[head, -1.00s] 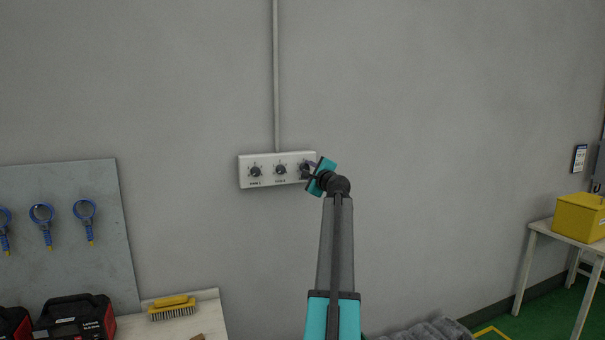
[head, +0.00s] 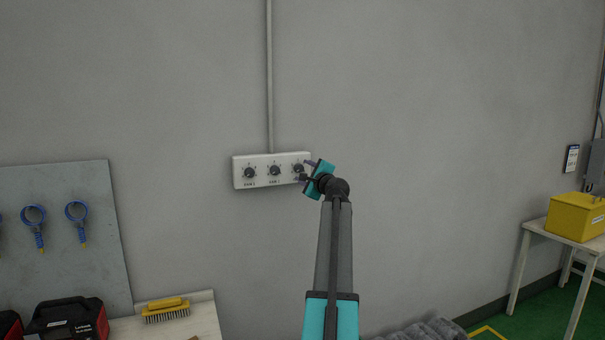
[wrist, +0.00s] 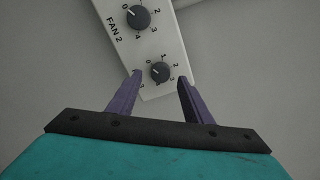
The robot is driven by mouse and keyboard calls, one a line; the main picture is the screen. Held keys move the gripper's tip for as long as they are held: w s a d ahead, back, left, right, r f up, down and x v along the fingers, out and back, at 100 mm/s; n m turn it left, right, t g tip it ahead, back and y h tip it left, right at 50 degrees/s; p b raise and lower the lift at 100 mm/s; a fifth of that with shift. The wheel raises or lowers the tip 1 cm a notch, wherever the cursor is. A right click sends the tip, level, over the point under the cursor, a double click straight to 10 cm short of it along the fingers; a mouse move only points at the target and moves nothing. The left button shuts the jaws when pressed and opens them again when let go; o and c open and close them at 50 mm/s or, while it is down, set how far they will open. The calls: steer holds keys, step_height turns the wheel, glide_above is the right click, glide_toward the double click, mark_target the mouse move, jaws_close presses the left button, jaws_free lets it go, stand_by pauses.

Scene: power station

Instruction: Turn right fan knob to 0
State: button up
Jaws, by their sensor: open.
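A white control panel (head: 264,181) with three dark knobs in a row is fixed to the wall in the head view. The right fan knob (head: 298,169) is at the panel's right end. In the wrist view this knob (wrist: 160,72) lies between and slightly beyond my two purple fingertips, with a gap on each side. Its pale mark appears to point to the upper left, near the 0, but it is small. The middle knob (wrist: 139,17), beside the label FAN 2, is farther up. My gripper (head: 306,171) is open and empty at the panel's right end.
A grey conduit (head: 270,80) rises from the panel. A tool board (head: 70,260) hangs at the left, above a bench with a yellow brush (head: 166,307). A yellow box (head: 575,217) stands on a table at the right. The wall around the panel is clear.

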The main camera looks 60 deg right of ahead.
steer(key=b+v, duration=0.1)
steer(key=v, duration=1)
steer(key=shift+b, duration=0.35)
steer(key=shift+r, duration=0.15)
